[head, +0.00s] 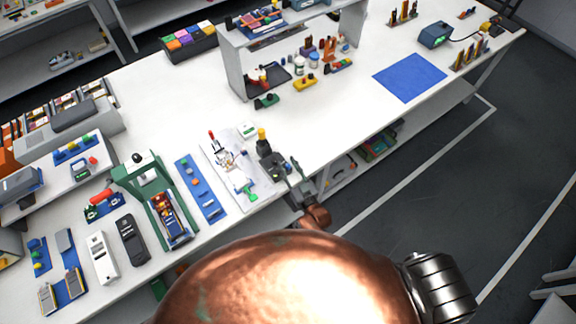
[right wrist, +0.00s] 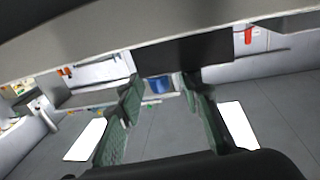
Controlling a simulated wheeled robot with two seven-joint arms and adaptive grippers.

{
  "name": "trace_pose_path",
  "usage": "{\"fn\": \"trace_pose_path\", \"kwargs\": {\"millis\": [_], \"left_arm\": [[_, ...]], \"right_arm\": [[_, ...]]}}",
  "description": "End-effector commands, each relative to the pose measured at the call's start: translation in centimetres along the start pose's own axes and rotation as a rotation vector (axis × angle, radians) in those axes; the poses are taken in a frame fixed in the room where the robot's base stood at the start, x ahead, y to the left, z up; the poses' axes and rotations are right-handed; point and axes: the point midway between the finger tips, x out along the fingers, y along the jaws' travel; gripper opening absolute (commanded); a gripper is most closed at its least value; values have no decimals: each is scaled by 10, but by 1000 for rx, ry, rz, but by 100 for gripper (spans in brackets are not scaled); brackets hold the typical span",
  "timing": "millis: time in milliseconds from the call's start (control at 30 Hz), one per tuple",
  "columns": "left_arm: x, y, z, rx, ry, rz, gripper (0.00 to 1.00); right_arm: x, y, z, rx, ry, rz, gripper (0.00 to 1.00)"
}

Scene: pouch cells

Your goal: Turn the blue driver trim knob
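I cannot make out a blue driver trim knob for sure. A blue box (head: 435,35) with a dark cable stands at the far right end of the bench. My right gripper (head: 283,170) is over the front edge of the bench, beside a white board (head: 238,180) with small parts on it. In the right wrist view its two green textured fingers (right wrist: 162,90) stand apart with nothing between them. My left gripper is not in view.
A dark upright part with a yellow top (head: 262,134) stands close to my right gripper. A green press-like frame (head: 138,175) and a blue strip (head: 201,188) are left of the board. A blue mat (head: 410,77) lies bare on the right. The bench between board and mat is clear.

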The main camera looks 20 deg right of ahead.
Motion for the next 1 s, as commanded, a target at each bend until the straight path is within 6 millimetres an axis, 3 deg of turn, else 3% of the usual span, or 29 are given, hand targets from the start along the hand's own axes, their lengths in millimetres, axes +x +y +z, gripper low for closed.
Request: {"fn": "trace_pose_path", "kwargs": {"millis": [133,600,1000], "left_arm": [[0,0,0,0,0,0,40],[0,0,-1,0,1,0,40],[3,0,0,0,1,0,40]], "right_arm": [[0,0,0,0,0,0,32],[-1,0,0,0,0,0,0],[-1,1,1,-4,0,-26,0]]}}
